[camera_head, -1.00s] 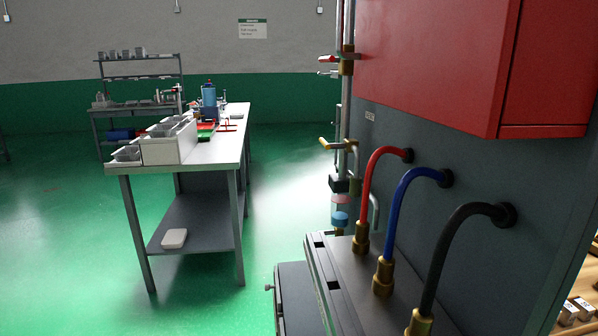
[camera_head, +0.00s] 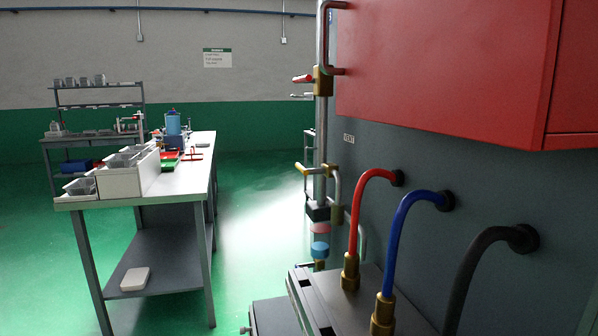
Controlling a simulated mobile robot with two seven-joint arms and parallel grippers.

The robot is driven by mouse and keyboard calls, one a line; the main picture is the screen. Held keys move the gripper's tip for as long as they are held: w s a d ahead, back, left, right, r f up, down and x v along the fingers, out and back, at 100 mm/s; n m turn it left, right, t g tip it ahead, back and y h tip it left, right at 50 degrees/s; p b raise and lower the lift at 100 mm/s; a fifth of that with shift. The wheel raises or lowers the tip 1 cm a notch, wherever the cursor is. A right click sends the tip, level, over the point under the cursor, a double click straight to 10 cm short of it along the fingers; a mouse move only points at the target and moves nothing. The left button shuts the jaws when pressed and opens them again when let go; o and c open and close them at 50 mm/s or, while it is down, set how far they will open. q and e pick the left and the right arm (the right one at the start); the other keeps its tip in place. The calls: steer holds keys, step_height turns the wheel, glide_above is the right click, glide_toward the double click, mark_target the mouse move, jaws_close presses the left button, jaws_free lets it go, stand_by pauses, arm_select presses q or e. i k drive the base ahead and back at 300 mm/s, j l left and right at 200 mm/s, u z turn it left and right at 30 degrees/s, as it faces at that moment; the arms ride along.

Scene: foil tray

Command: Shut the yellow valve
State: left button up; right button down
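The yellow valve is on the vertical grey pipe at the left edge of the dark grey cabinet. Its short yellow handle (camera_head: 302,169) sticks out to the left of the pipe, roughly crosswise to it. A red-handled valve (camera_head: 304,78) with a brass body sits higher on the same pipe. Neither of my grippers shows in the head view, and nothing touches the yellow handle.
A red cabinet (camera_head: 440,70) juts out at the upper right. Red (camera_head: 359,205), blue (camera_head: 398,235) and black (camera_head: 470,270) hoses curve out below it. A workbench (camera_head: 190,182) with bins stands left. Green floor (camera_head: 255,215) is clear between.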

mark_target(302, 169)
steer(key=j+z, duration=0.1)
steer(key=j, duration=1.25)
steer(key=i+j, duration=0.4)
steer(key=i, duration=0.15)
steer(key=i+j+z, duration=0.15)
steer(key=i+j, duration=0.2)
steer(key=i, duration=0.2)
